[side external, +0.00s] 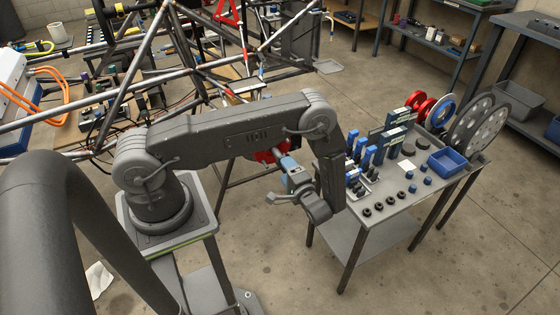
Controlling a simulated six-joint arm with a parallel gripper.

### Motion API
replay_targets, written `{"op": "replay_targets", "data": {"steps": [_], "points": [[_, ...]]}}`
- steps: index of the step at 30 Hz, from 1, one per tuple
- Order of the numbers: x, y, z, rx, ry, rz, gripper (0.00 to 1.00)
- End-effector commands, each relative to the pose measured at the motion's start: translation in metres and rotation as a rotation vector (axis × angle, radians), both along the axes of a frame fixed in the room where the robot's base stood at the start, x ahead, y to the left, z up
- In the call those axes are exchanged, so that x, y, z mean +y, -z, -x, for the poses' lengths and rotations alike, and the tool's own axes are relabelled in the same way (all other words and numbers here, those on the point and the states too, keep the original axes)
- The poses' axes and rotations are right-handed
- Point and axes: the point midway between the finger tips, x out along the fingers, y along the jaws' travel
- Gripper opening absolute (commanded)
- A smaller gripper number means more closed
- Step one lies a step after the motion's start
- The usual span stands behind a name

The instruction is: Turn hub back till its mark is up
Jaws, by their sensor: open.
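I cannot tell whether this red part is the hub or a piece of the gripper, nor whether anything touches. No hub mark can be seen from this side.
A grey work table (385,210) at the right holds blue tools, dark round pieces, a blue bin (447,161) and upright discs (478,125). Chassis tubes and orange cables (62,85) fill the left behind my arm. Shelving stands at the back right. Floor between is open.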

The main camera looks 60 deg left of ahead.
Motion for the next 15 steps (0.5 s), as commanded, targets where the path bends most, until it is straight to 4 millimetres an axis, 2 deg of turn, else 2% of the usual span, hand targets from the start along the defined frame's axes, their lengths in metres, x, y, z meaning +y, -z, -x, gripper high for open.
{"op": "replay_targets", "data": {"steps": [1, 6, 10, 15], "points": [[-0.013, 0.000, 0.000, 0.000, 0.005, 0.000, 0.64], [-0.044, 0.000, 0.000, -0.001, 0.004, 0.000, 0.64], [-0.059, 0.000, 0.000, 0.000, 0.002, -0.001, 0.64], [-0.067, 0.000, 0.000, 0.001, 0.000, 0.000, 0.64]]}}
